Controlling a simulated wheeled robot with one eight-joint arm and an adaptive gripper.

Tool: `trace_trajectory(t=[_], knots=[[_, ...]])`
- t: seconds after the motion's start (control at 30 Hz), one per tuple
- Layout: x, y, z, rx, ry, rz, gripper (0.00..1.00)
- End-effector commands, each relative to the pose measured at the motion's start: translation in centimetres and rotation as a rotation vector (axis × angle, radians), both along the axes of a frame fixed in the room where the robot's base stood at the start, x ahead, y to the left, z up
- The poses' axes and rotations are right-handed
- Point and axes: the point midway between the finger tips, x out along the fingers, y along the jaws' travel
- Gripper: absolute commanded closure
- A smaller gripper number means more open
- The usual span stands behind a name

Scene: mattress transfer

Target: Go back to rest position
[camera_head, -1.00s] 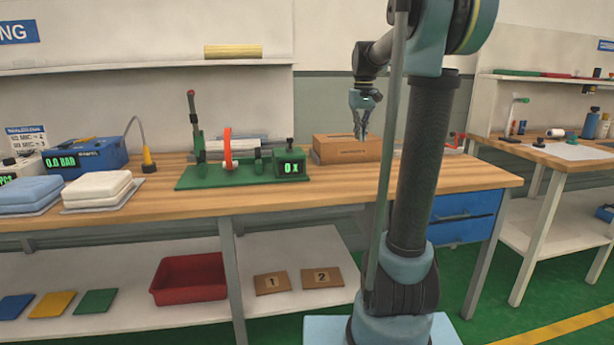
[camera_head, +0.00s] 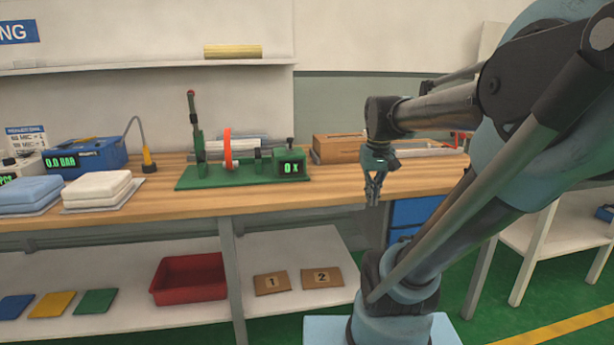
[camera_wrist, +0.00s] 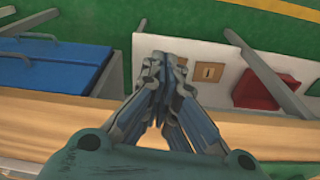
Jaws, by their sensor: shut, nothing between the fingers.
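My gripper (camera_head: 373,192) hangs with its fingers pointing down, at the front edge of the wooden workbench (camera_head: 340,190) in the head view. The fingers are shut and hold nothing. In the wrist view my gripper (camera_wrist: 160,75) also shows shut, with the bench top (camera_wrist: 60,120), the lower shelf and the green floor below it. My arm reaches in from the right side of the head view, its upper links bent out to the right.
A cardboard box (camera_head: 338,148) stands on the bench behind my gripper. A green fixture (camera_head: 240,178) with an orange ring is left of it. White pads (camera_head: 97,188) and blue pads (camera_head: 28,193) lie further left. Blue drawers (camera_head: 410,214) and a red bin (camera_head: 190,278) are below.

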Motion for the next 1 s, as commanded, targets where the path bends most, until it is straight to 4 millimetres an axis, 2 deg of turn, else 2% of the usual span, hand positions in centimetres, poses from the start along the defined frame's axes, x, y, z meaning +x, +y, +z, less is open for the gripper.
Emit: trace_trajectory(t=[0.1,0.3,0.5,0.67,1.0], knots=[[-3.1,0.0,-3.1,0.002,-0.017,-0.015,1.0],[-7.3,0.0,-8.1,0.006,-0.043,-0.039,1.0],[-9.8,-0.2,-11.6,0.008,-0.062,-0.055,1.0],[-10.4,-0.2,-12.6,0.009,-0.066,-0.059,1.0],[-10.4,-0.2,-12.6,0.009,-0.067,-0.059,1.0]])
